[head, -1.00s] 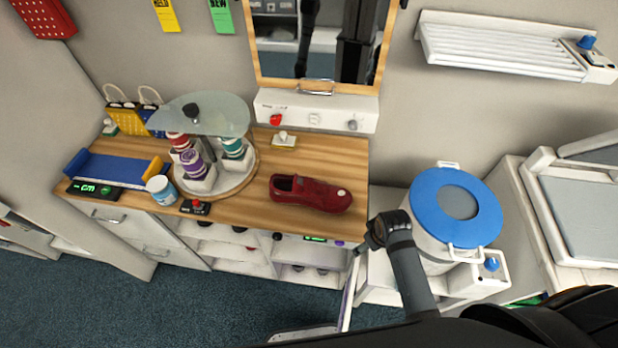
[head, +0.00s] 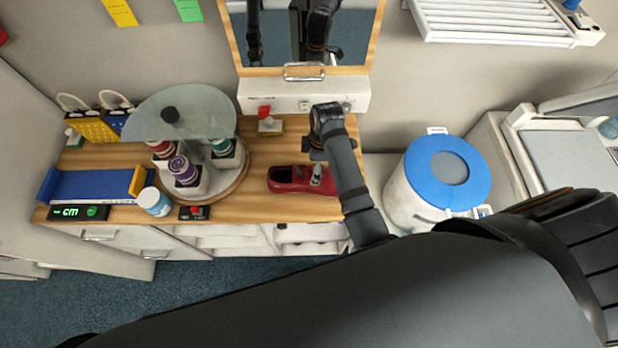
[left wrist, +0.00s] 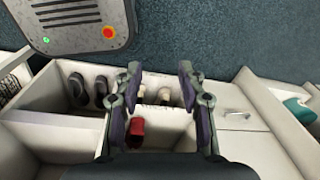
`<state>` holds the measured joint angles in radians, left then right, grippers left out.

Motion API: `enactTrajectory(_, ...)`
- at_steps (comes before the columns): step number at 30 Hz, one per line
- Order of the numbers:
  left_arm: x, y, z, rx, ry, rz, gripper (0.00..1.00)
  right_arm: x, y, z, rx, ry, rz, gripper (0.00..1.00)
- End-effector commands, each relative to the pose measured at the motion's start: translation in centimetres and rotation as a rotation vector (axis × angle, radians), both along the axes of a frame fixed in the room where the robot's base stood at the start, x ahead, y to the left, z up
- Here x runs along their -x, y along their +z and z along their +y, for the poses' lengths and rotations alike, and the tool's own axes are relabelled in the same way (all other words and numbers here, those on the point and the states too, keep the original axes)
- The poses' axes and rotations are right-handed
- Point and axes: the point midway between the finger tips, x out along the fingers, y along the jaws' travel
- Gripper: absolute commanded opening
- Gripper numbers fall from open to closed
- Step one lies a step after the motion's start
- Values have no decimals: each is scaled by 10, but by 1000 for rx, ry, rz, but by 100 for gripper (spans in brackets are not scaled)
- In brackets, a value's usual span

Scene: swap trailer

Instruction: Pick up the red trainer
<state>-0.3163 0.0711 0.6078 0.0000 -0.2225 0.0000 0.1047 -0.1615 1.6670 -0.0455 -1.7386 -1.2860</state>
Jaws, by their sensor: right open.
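The red trainer (head: 285,181) lies on the wooden worktop (head: 265,210) in the head view, its dark opening at the left. My right gripper (head: 317,172) is above the trainer's right part, open and pointing down; the wrist hides some of that end. I cannot tell whether its fingers touch the trainer. My left gripper (left wrist: 160,75) is open and empty in the left wrist view, in front of low shelf compartments; it does not show clearly in the head view.
A round stand with a glass top (head: 182,112) and spools is left of the trainer. A blue-lidded white drum (head: 400,195) stands to the right. A mirror (head: 305,35) is behind. In the left wrist view, compartments hold dark shoes (left wrist: 77,88) and a red object (left wrist: 137,128).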

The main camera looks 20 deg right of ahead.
Motion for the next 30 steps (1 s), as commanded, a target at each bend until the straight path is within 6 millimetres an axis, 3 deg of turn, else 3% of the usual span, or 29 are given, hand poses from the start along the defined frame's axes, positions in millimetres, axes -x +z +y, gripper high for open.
enactTrajectory(5, -15, 5, 4, -5, -2, -21, 40, 0, -5, 1, 0, -1, 0, 93)
enactTrajectory(10, -34, 25, 6, -7, -4, -52, 40, 3, -29, 11, 0, 0, 5, 93)
enactTrajectory(15, -29, 24, 6, -8, -4, -44, 40, 1, -52, 12, 1, -1, 1, 93)
enactTrajectory(21, -19, 23, 6, -7, -3, -29, 40, 1, -54, 12, 1, -1, -2, 93)
enactTrajectory(23, -19, 23, 6, -8, -3, -28, 40, 1, -54, 12, 0, -1, -1, 88)
enactTrajectory(30, -19, 23, 6, -7, -3, -29, 40, 1, -54, 12, 0, -1, -1, 55)
